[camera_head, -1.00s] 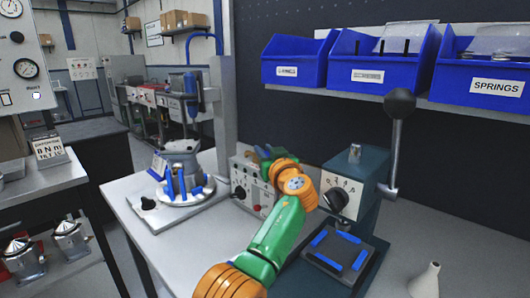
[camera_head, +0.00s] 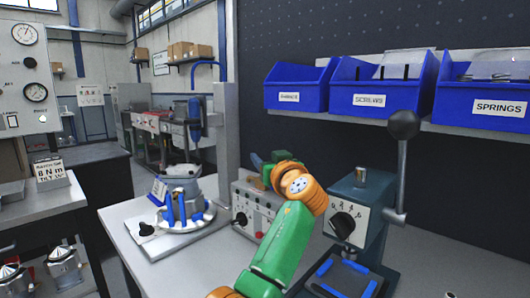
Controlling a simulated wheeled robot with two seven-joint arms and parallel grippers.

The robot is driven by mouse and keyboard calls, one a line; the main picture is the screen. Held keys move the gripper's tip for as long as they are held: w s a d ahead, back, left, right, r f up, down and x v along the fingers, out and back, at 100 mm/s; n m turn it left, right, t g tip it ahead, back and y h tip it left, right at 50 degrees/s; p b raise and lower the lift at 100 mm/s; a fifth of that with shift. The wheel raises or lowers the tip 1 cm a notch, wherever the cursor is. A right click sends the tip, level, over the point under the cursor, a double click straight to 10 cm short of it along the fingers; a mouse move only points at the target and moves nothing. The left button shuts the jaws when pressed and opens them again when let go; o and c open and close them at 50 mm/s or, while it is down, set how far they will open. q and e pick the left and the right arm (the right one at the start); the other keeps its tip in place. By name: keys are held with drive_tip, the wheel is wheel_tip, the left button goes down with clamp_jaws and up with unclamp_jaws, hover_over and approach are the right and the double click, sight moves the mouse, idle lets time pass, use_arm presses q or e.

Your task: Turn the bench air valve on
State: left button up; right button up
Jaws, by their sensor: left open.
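A grey control box (camera_head: 249,193) with small knobs on its sloped front stands on the bench at mid-picture. A black knob (camera_head: 241,218) is at its left and a red knob (camera_head: 259,235) is lower down. I cannot tell for sure which control is the air valve. My left gripper (camera_head: 257,162), on the green and orange arm, is open by the top of the box. The wrist hides the box's right part and much of the gripper. I cannot tell whether it touches the box. My right gripper is out of view.
A teal press (camera_head: 372,186) with a black knob (camera_head: 342,225) and a ball-topped lever (camera_head: 402,140) stands close right of my arm. A grey housing on a fixture (camera_head: 184,195) is to the left. Blue bins (camera_head: 387,97) hang above. Clear bench lies front left.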

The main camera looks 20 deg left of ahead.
use_arm(q)
drive_tip(key=s+d+r+b, duration=0.3)
drive_tip(key=s+r, duration=0.5)
drive_tip(key=s, duration=0.3)
drive_tip(key=shift+s+d+b, duration=0.25)
drive_tip(key=shift+d+b, duration=0.15)
drive_tip(key=shift+d, duration=0.25)
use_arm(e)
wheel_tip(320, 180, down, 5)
